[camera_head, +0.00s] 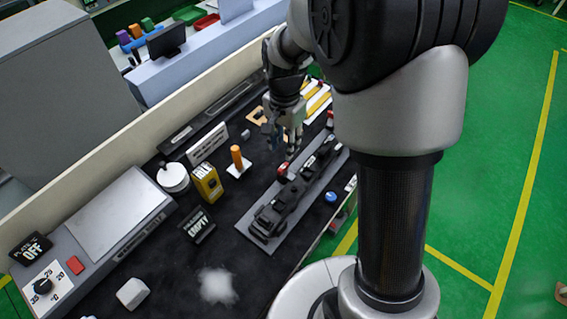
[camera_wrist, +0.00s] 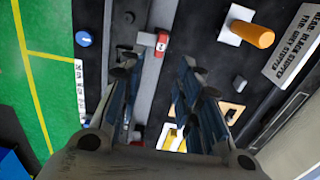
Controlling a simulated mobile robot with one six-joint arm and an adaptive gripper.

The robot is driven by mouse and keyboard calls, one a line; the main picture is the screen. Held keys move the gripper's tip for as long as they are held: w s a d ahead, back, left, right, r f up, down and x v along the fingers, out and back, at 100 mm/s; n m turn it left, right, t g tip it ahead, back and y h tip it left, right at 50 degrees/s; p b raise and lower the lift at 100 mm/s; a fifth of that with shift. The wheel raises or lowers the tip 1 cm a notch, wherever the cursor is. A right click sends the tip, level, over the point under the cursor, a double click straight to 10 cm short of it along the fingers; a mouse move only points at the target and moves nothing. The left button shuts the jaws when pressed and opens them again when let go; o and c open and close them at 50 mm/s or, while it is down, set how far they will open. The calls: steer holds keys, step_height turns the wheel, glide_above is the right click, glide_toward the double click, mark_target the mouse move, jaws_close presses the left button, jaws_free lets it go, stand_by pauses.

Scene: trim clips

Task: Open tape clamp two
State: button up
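A long grey plate (camera_head: 258,238) carries a row of black clamp parts (camera_head: 268,218) along the bench's front side. A red clamp tab (camera_head: 283,169) stands out near the middle of the row. In the wrist view a red tab (camera_wrist: 162,42) with a pale stub sits on the grey strip, beyond the fingertips. I cannot tell which clamp is number two. My gripper (camera_head: 291,152) points down just above and behind the red tab in the head view. In the wrist view my gripper (camera_wrist: 160,72) has its two fingers apart, with nothing held between them.
An orange-handled tool (camera_head: 237,158) stands on a white base behind the plate. A yellow box (camera_head: 206,182), a black sign (camera_head: 198,226) and a white round pot (camera_head: 173,177) are to the left. A blue knob (camera_head: 331,197) lies near the front edge.

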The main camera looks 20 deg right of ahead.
mark_target(284, 165)
step_height(284, 165, down, 9)
steer(key=shift+f+b, duration=0.1)
steer(key=shift+b, duration=1)
steer(key=shift+c, duration=0.3)
jaws_close()
